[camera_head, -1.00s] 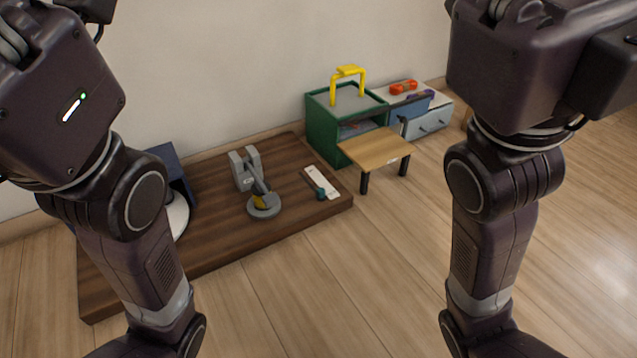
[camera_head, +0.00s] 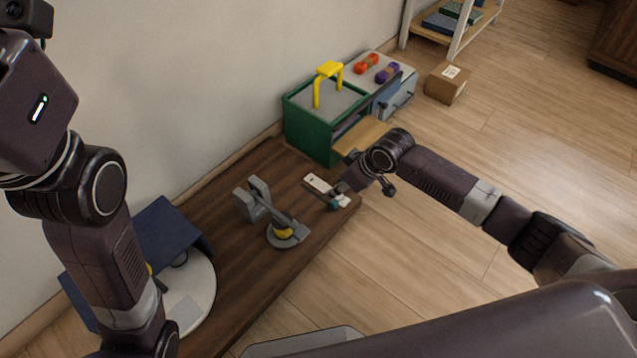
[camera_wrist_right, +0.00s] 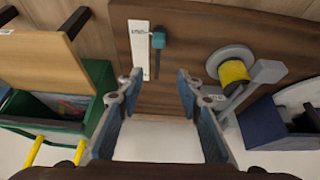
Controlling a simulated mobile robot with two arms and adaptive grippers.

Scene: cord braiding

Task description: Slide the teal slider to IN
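The teal slider (camera_head: 333,203) is a small knob beside a white label strip (camera_head: 316,182) on the dark wooden board. In the right wrist view the teal slider (camera_wrist_right: 158,38) stands near the upper end of its dark slot, to the right of the white strip (camera_wrist_right: 139,45). The strip's lettering is too small to read. My right gripper (camera_wrist_right: 160,84) is open and empty, its fingertips apart from the knob and below it in that view. In the head view my right gripper (camera_head: 346,183) hovers close by the slider and partly covers the strip. My left gripper is out of view.
A grey clamp-like stand with a yellow spool (camera_head: 283,231) is on the same board (camera_head: 235,265). A navy stand (camera_head: 160,235) is at left. Floor in front is clear.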

